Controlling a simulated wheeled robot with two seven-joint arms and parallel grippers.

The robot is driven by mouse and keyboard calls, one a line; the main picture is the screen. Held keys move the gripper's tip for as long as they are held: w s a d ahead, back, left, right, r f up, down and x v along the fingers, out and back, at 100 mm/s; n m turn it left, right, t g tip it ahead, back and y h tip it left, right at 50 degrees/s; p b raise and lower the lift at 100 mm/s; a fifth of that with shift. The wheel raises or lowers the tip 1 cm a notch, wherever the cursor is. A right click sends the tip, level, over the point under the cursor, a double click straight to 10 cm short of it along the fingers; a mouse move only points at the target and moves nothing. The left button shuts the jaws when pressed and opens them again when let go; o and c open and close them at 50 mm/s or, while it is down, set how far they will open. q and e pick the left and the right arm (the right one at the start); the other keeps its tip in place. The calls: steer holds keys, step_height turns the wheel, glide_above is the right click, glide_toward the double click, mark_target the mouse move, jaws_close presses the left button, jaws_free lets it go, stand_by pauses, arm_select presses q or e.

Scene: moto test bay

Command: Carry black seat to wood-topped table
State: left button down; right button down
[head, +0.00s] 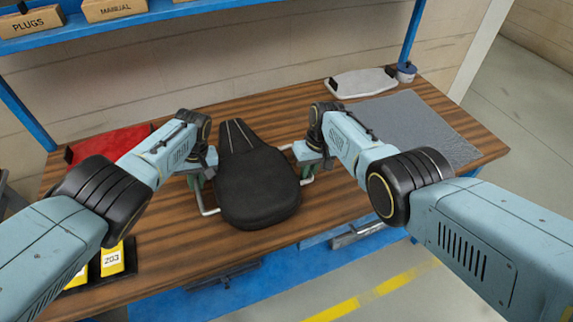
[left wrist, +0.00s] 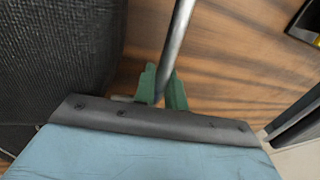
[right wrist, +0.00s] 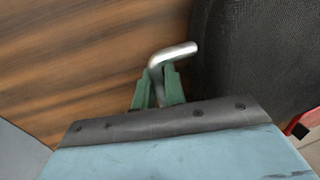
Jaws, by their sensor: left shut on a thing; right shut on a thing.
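The black seat (head: 257,188) lies on or just over the wood-topped table (head: 330,215), its narrow end toward the back. It has a metal side rail on each side. My left gripper (head: 197,184) is at the seat's left side, and in the left wrist view its green fingers (left wrist: 161,90) are shut on the left rail (left wrist: 178,40). My right gripper (head: 306,165) is at the right side, and in the right wrist view its green fingers (right wrist: 158,88) are shut on the right rail (right wrist: 175,54). I cannot tell whether the seat touches the tabletop.
A white tray-like piece (head: 362,82) and a small cup (head: 405,72) are at the back right. Yellow tags (head: 112,260) lie front left. A blue shelf (head: 190,12) hangs above.

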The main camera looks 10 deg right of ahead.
arm_select(q)
steer(key=shift+f, duration=0.25)
arm_select(e)
steer(key=shift+f, duration=0.25)
arm_select(q)
steer(key=c, duration=1.5)
jaws_free()
steer(key=shift+r, duration=0.15)
arm_select(e)
steer(key=c, duration=1.5)
jaws_free()
steer(key=shift+r, duration=0.1)
arm_select(q)
steer(key=shift+o, duration=0.2)
arm_select(e)
steer(key=shift+o, duration=0.2)
arm_select(q)
steer(key=shift+r, duration=0.1)
steer(key=v, duration=1.1)
steer(key=shift+r, duration=0.35)
arm_select(e)
step_height(320, 180, up, 12)
steer(key=d, duration=0.2)
steer(key=shift+w, duration=0.25)
arm_select(q)
steer(key=shift+s+d, duration=0.1)
